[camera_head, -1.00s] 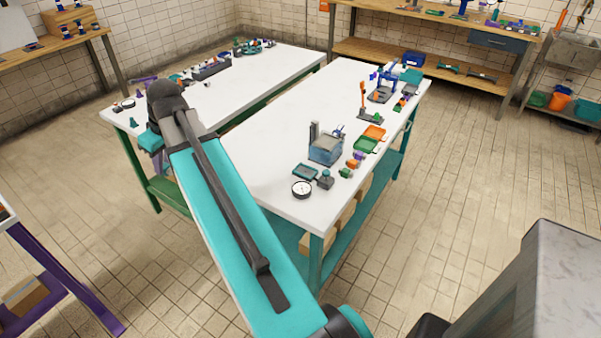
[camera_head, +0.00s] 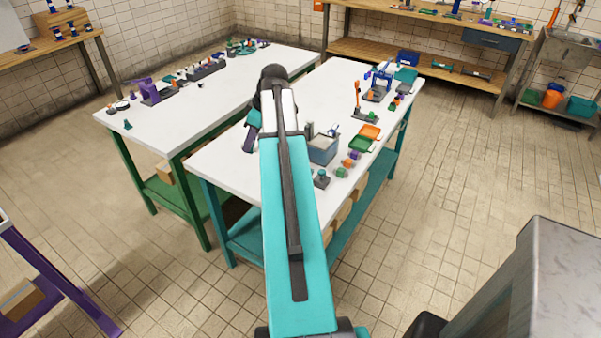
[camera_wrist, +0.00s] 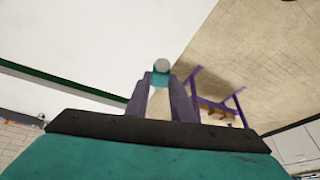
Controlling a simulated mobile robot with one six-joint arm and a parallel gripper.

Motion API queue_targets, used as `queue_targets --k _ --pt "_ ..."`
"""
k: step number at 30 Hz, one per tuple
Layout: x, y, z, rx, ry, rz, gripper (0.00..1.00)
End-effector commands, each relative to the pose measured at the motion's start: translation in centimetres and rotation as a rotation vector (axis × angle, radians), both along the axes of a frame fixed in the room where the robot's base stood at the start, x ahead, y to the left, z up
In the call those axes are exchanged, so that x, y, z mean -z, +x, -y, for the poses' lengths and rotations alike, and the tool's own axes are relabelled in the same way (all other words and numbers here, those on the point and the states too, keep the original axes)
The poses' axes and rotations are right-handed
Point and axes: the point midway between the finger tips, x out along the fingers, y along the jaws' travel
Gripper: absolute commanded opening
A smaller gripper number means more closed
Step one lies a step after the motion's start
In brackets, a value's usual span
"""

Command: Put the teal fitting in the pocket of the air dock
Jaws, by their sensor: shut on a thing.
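My gripper (camera_wrist: 160,86) is shut on the teal fitting (camera_wrist: 161,66), which shows between the purplish fingertips in the wrist view with a pale grey round end. In the head view my gripper (camera_head: 249,140) is over the left part of the nearer white table, and the fitting is not clear there. I cannot tell for sure which object is the air dock; a small dark block with a teal top (camera_head: 321,179) stands near that table's front right, partly beside my arm.
The nearer white table (camera_head: 226,158) holds a blue-grey bin (camera_head: 322,149), a green tray (camera_head: 361,144), an orange tray (camera_head: 370,131) and small colored parts along its right side. A second white table (camera_head: 165,120) stands to the left. My arm hides part of the nearer table.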

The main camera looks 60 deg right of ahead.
Motion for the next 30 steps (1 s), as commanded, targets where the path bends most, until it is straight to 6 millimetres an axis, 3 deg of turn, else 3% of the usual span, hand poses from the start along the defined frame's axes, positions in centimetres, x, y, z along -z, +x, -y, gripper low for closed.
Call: queue_targets --k 1,9,15,21,30 --pt "0.2 -1.0 1.6 -0.001 0.001 0.000 0.00" --pt "1.2 -6.8 7.8 -0.048 0.001 0.000 0.00" --pt "1.7 -10.4 10.8 -0.077 0.000 0.000 0.00" --pt "2.0 -11.9 11.8 -0.090 0.000 0.000 0.00" --pt "2.0 -12.0 11.9 -0.091 -0.001 0.000 0.00"
